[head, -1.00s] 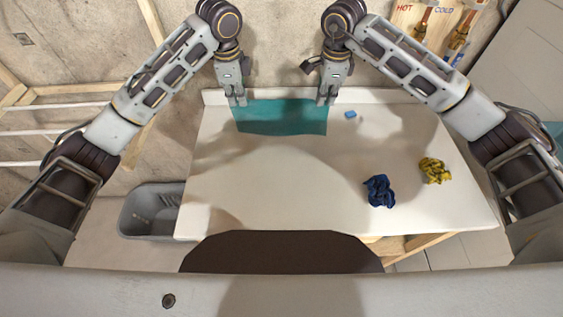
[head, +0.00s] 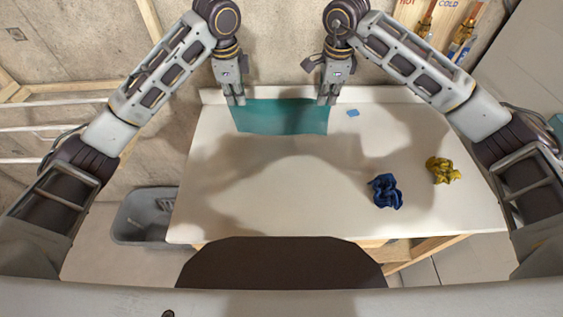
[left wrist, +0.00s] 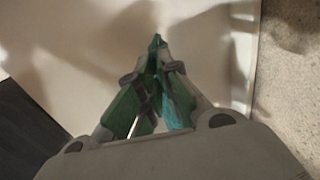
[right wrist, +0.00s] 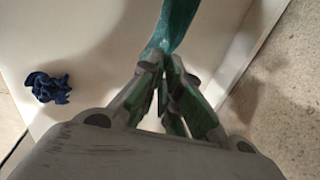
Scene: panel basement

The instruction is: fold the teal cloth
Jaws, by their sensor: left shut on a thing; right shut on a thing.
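The teal cloth (head: 282,117) hangs stretched between my two grippers near the back edge of the white table, in the head view. My left gripper (head: 236,101) is shut on its upper left corner, and my right gripper (head: 327,100) is shut on its upper right corner. In the left wrist view, the closed fingers (left wrist: 156,62) have a bit of teal at their tips. In the right wrist view, the cloth (right wrist: 174,28) runs away from the closed fingertips. Whether its lower edge touches the table is hard to tell.
On the white table (head: 290,195), a crumpled navy cloth (head: 386,191) and a crumpled yellow cloth (head: 443,170) lie at the right. A small blue piece (head: 352,113) lies right of the teal cloth. A grey bin (head: 146,216) stands on the floor at left. The table's middle is clear.

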